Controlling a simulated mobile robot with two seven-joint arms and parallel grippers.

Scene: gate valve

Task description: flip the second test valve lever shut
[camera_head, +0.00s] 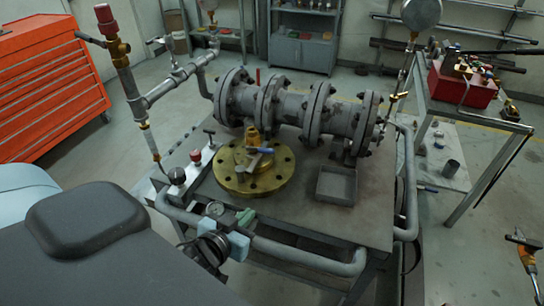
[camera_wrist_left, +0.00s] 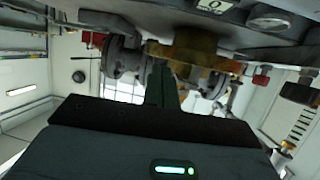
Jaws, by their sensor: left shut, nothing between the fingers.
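A blue-handled lever (camera_head: 265,150) lies across the brass valve on the round brass flange (camera_head: 277,183); the flange shows upside down in the left wrist view (camera_wrist_left: 187,53). I cannot tell which is the second test valve lever. My left gripper (camera_head: 246,216) is low at the table's front edge, in front of the flange and apart from both blue levers. Its greenish-grey fingers (camera_wrist_left: 161,80) are together and empty. My right gripper is out of view.
A flanged pipe (camera_head: 300,108) runs along the back of the table. A square tray (camera_head: 336,186) stands right of the flange. A front pipe rail (camera_head: 310,258) and a red-capped riser (camera_head: 122,55) border the table.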

